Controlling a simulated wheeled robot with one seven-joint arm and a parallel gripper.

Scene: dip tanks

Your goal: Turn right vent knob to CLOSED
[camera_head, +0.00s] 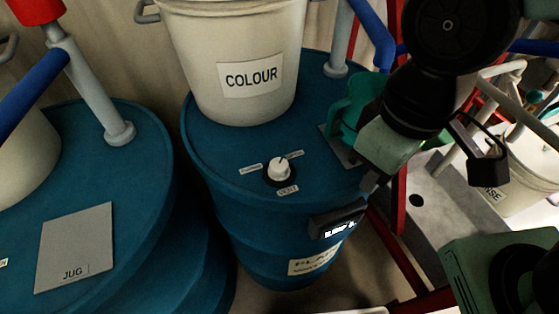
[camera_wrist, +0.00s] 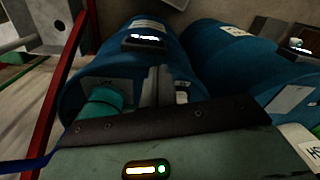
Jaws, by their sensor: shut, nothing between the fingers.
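The vent knob (camera_head: 280,169) is a white knob on a black round base, on top of the right blue drum (camera_head: 215,160). A label reading VENT is in front of it, with small labels to its left and upper right that I cannot read surely. A dark pointer mark seems to face the back, but its exact setting is unclear. My gripper (camera_head: 371,184) is shut and empty, to the right of the knob near the drum's right edge, apart from it. In the wrist view the grey fingers (camera_wrist: 158,86) are together above a blue drum; the knob is not clear there.
A COLOUR bucket (camera_head: 228,55) stands behind the knob. A green jug (camera_head: 349,103) stands on the drum beside my gripper. A dark display box (camera_head: 337,219) is on the drum's front side. Red frame posts (camera_head: 400,205) are to the right. Space left of my gripper is clear.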

